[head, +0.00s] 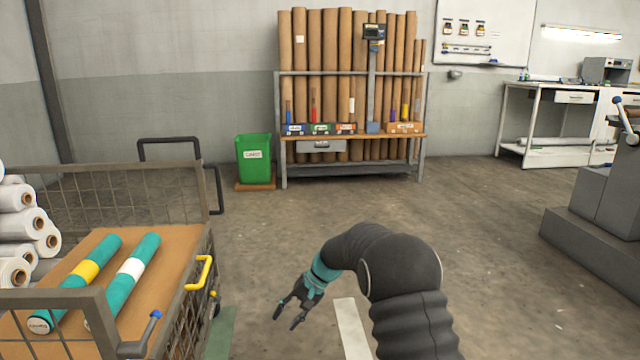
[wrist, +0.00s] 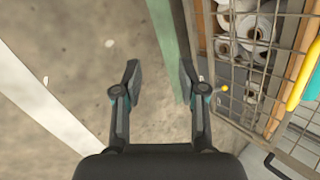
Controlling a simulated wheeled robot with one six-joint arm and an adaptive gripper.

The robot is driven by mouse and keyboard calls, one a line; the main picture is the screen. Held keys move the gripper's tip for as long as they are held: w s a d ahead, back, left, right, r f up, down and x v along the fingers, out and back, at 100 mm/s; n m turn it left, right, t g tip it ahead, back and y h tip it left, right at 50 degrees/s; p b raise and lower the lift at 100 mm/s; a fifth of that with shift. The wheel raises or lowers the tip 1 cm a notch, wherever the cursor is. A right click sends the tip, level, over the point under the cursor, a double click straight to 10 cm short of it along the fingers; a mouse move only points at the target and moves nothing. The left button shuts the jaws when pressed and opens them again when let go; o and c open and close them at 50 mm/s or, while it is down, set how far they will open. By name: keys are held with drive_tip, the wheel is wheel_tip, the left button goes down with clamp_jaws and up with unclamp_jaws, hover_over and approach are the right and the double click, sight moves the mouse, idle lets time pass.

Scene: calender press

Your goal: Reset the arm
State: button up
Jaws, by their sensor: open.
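My gripper (head: 286,314) hangs low over the concrete floor in the head view, just right of the wire-sided cart. My dark arm bends over to the left, with a teal band near the wrist. In the wrist view my gripper (wrist: 160,84) has its two fingers spread wide, with only bare floor between them. It is open and empty.
The wire-sided cart (head: 105,299) at left holds two teal rolls (head: 125,275) on a brown board; white rolls (head: 25,225) are stacked beside it. A green bin (head: 254,160) and a workbench rack (head: 350,137) stand behind. The middle floor is clear. A grey machine (head: 598,215) is at right.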

drive_tip(key=s+d+r+t+h+p, duration=0.2)
drive_tip(key=s+d+r, duration=0.6)
drive_tip(key=s, duration=0.4)
drive_tip(key=s+d+r+t+h+p, duration=0.2)
drive_tip(key=s+d+r, duration=0.6)
drive_tip(key=s, duration=0.5)
drive_tip(key=s+d+r+n+t+h+p, duration=0.1)
drive_tip(key=s+d+r+t+h+p, duration=0.1)
drive_tip(key=s+d+r, duration=0.6)
drive_tip(key=s+r+t+h, duration=0.1)
drive_tip(key=s, duration=0.3)
drive_tip(key=shift+s+d+r, duration=0.15)
drive_tip(key=shift+s+r, duration=0.2)
drive_tip(key=shift+s, duration=0.05)
